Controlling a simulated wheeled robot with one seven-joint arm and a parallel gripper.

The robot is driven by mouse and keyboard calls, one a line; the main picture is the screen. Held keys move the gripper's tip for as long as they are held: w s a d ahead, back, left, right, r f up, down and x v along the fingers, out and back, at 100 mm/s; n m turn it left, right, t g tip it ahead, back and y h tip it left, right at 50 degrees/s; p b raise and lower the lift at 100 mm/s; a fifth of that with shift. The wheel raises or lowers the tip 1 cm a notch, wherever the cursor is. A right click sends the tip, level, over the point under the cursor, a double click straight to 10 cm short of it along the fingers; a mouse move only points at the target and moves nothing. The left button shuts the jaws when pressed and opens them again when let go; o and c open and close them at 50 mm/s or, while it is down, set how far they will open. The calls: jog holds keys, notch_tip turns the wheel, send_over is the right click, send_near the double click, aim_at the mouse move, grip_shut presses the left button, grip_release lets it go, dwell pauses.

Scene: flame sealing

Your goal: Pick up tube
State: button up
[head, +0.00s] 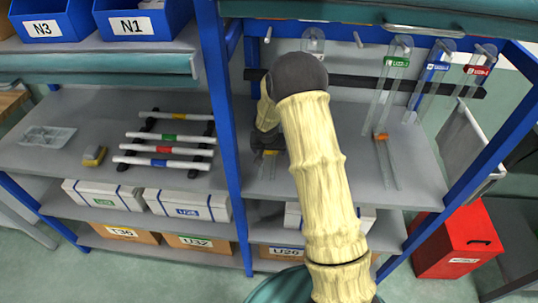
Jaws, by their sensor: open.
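On the right, clear flat tubes hang from pegs with a green label (397,62), a blue label (437,67) and a red label (476,71). A clear thin piece with an orange clip (381,137) is on the shelf below them. My gripper (267,168) is low over the middle shelf, right of the blue post, open and partly hidden behind my cream arm. No tube shows in it.
A blue upright post (222,110) separates the two shelf bays. A yellow block (94,155) and a clear tray (47,137) lie on the left shelf. A red box (460,243) stands on the floor at right. The right shelf has bare room.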

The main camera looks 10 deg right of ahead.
jog(key=c, duration=1.1)
notch_tip(320, 180, up, 10)
jog(key=shift+b, duration=0.4)
